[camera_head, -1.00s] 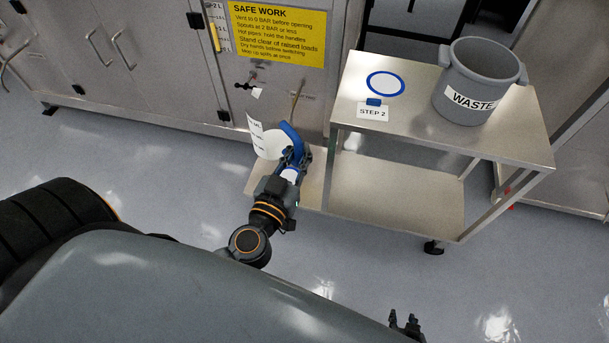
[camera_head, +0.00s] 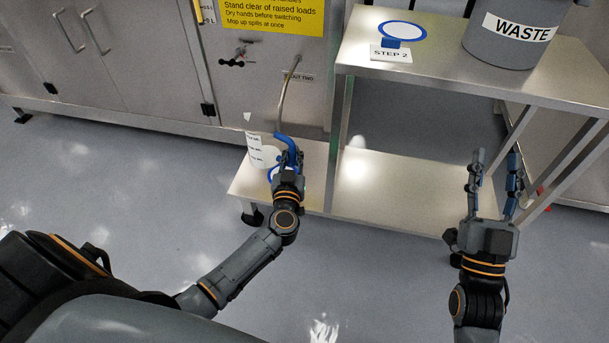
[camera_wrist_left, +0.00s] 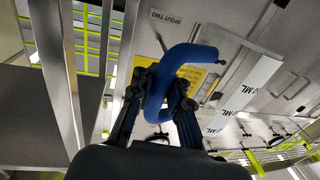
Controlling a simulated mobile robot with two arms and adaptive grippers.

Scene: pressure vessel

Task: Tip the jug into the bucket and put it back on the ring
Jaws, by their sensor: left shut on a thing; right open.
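The white jug (camera_head: 257,154) with a blue handle (camera_head: 288,146) is above the left end of the low shelf, near the spout pipe (camera_head: 282,105). I cannot tell whether it touches the shelf. My left gripper (camera_head: 290,160) is shut on the blue handle, which also shows between its fingers in the left wrist view (camera_wrist_left: 182,62). My right gripper (camera_head: 496,175) is open and empty in front of the cart. The grey bucket (camera_head: 512,45) marked WASTE stands on the cart top, cut by the frame's upper edge. The blue ring (camera_head: 426,33) lies empty beside it.
A STEP 2 sign (camera_head: 391,54) stands in front of the ring. The cart's steel top (camera_head: 462,80) and its lower shelf (camera_head: 390,185) are mostly clear. A steel cabinet (camera_head: 145,85) with a yellow sign (camera_head: 275,14) stands behind the jug. Cart legs stand between the grippers' areas.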

